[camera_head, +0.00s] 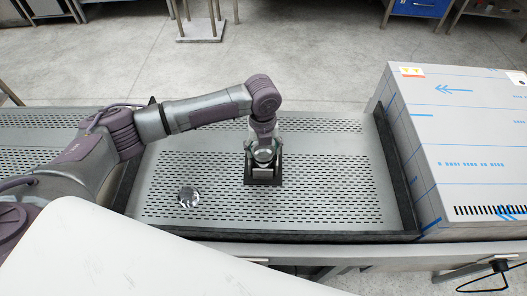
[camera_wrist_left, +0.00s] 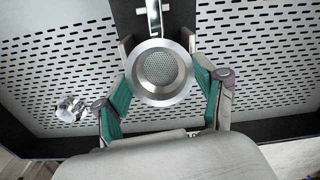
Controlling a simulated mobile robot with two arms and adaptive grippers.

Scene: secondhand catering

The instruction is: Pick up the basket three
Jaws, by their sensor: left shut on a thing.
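A round metal basket (camera_wrist_left: 159,72) with a perforated bottom sits between the green-padded fingers of my left gripper (camera_wrist_left: 163,92) in the left wrist view. The pads touch its left and right sides. In the head view my left gripper (camera_head: 263,152) reaches down from above onto this basket, over a dark stand (camera_head: 263,181) on the perforated counter. I cannot tell whether the basket is clear of the stand. No number shows on it. My right gripper is out of view.
A large film-wrapped metal box (camera_head: 455,140) stands at the right. Dark raised edges border the counter.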

